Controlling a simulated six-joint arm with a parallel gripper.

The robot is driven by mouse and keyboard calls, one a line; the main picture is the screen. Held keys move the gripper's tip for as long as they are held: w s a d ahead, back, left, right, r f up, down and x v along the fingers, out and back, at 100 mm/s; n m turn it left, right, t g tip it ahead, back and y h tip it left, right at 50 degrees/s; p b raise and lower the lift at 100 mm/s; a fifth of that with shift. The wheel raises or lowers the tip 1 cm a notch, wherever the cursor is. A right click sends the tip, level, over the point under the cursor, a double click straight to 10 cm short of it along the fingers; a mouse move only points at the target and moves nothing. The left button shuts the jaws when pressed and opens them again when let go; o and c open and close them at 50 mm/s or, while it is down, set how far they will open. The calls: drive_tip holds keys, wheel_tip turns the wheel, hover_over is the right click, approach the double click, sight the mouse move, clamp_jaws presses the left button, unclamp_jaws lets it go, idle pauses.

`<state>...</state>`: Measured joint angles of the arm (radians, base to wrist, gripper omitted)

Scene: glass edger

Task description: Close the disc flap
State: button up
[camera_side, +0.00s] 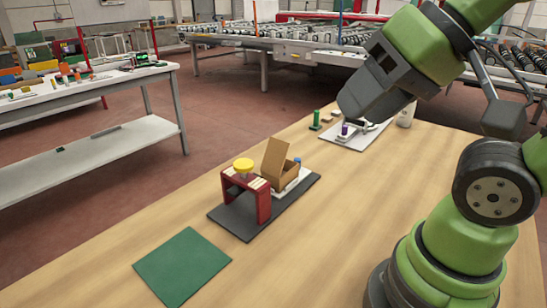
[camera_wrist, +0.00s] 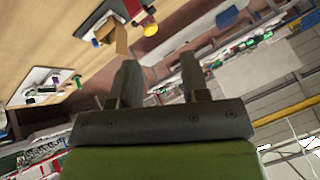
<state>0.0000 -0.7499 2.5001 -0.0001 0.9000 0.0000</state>
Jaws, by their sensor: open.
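A small brown box (camera_side: 285,176) sits on a dark base plate behind a red stand. Its flap (camera_side: 274,157) stands up, tilted back, so the box is open. The flap also shows near the top of the wrist view (camera_wrist: 117,40). A yellow disc (camera_side: 243,165) rests on top of the red stand (camera_side: 262,203); it also shows in the wrist view (camera_wrist: 150,29). My gripper is in the air to the right of the box in the side view, apart from it. In the wrist view its two fingers (camera_wrist: 160,78) are spread with nothing between them.
A white plate (camera_side: 336,141) with small parts lies below my gripper, beside a green cylinder (camera_side: 316,119) and a white bottle (camera_side: 406,115). A green mat (camera_side: 182,266) lies at the front left. The wooden table (camera_side: 330,225) is clear in front.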

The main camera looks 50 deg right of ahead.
drive_tip(key=shift+w+r, duration=0.1)
drive_tip(key=c, duration=0.3)
drive_tip(key=w+n, duration=0.1)
drive_tip(key=w+r+n+g, duration=0.1)
drive_tip(key=w+n, duration=0.1)
drive_tip(key=w+d+r+n, duration=0.1)
drive_tip(key=shift+w+r+n+g+h, duration=0.15)
drive_tip(key=shift+w+n+g+h, duration=0.15)
drive_tip(key=shift+w, duration=0.1)
clamp_jaws()
drive_tip(key=n+g+h, duration=0.3)
drive_tip(key=n+g, duration=0.3)
drive_tip(key=n, duration=1.1)
hover_over(277, 147)
drive_tip(key=a, duration=0.4)
wheel_tip(277, 147, down, 18)
drive_tip(key=shift+d+f, duration=0.35)
drive_tip(key=shift+d, duration=0.5)
drive_tip(key=shift+d+f, duration=0.35)
drive_tip(key=shift+d, duration=0.45)
